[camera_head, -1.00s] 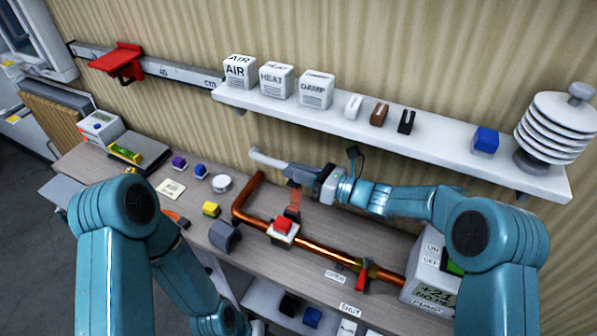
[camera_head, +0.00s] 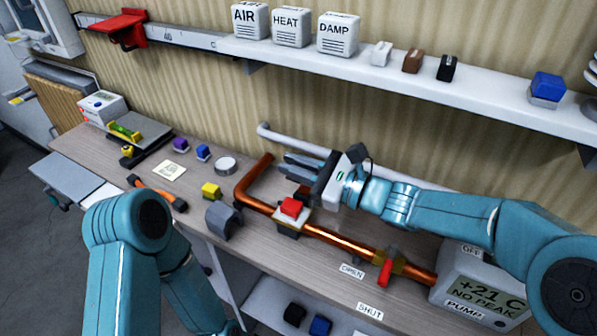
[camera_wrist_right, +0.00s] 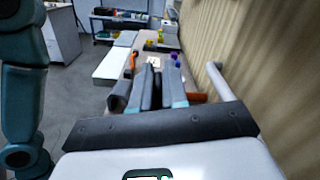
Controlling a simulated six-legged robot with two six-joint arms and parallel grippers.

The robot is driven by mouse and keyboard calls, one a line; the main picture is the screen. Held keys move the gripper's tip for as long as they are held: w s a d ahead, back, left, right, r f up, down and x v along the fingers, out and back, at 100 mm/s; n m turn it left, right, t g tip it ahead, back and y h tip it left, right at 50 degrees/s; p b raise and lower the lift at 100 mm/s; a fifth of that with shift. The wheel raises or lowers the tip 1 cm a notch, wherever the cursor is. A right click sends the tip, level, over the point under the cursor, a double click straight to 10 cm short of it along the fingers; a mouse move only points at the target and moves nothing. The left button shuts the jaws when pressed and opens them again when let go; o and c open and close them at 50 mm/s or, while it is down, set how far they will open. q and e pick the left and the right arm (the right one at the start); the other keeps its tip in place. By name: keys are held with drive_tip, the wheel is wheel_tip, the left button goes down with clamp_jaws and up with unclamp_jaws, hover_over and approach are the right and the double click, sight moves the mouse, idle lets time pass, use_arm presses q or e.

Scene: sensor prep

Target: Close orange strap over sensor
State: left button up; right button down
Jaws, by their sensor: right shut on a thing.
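The sensor is a red block on a white base (camera_head: 291,207), seated on the copper pipe (camera_head: 335,238) in the head view. My right gripper (camera_head: 300,168) is above and behind the sensor, fingers pointing left, shut on the strap.
A red-handled valve (camera_head: 385,270) sits on the pipe to the right, near the pump box (camera_head: 475,290). A grey block (camera_head: 222,218) and a yellow block (camera_head: 210,190) stand left of the sensor. The shelf (camera_head: 400,80) overhangs behind. A pale rail runs along the wall.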

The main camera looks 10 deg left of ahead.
use_arm(q)
drive_tip(key=shift+f, duration=0.3)
use_arm(e)
drive_tip(key=c, duration=1.2)
unclamp_jaws()
drive_tip(key=shift+s, duration=0.1)
drive_tip(key=shift+d, duration=0.1)
use_arm(q)
drive_tip(key=shift+f+b, duration=0.75)
drive_tip(key=shift+b, duration=0.15)
use_arm(e)
drive_tip(key=v, duration=1.6)
drive_tip(key=shift+s+d, duration=0.1)
use_arm(q)
drive_tip(key=c, duration=0.4)
